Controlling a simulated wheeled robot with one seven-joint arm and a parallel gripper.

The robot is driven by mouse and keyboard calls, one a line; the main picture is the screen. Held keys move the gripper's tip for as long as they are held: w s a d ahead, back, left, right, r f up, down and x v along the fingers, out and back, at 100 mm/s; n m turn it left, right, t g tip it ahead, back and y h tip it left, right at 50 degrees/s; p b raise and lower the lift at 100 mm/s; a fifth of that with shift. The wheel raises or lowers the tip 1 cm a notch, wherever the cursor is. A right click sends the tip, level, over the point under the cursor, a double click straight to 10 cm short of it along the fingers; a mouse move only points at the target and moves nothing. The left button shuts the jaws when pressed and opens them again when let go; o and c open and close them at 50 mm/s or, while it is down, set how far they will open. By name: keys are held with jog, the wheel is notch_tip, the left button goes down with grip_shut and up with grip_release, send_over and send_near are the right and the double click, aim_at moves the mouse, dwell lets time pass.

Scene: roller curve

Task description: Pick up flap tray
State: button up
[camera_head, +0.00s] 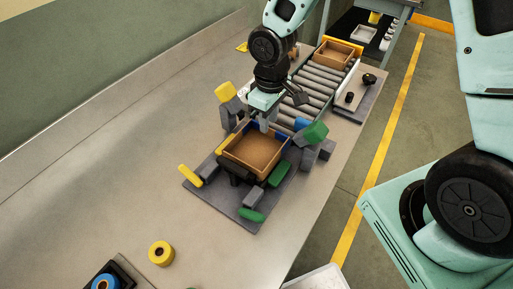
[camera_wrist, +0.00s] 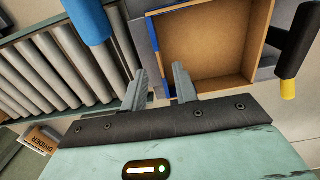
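A brown, open, empty tray (camera_head: 253,152) sits in a grey fixture on the table. I take it to be the flap tray, but no label shows. Its inside also shows in the wrist view (camera_wrist: 205,45), with blue strips along its left edge. My gripper (camera_head: 268,124) is over the tray's far edge, near the roller end. In the wrist view my gripper (camera_wrist: 160,85) has its two fingers apart, with the tray's blue-marked edge seen between them. I cannot tell whether either finger touches the wall.
The fixture plate (camera_head: 230,204) carries several grey blocks with yellow, green and blue ends around the tray. A roller conveyor (camera_head: 318,80) runs behind it, with another brown box (camera_head: 335,53) at its far end. A yellow roll (camera_head: 161,253) lies at the front. The table's left side is clear.

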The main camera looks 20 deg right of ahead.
aim_at(256, 148)
jog(key=shift+a+f, duration=0.1)
jog(key=shift+f, duration=1.55)
grip_shut()
jog(key=shift+r, duration=0.1)
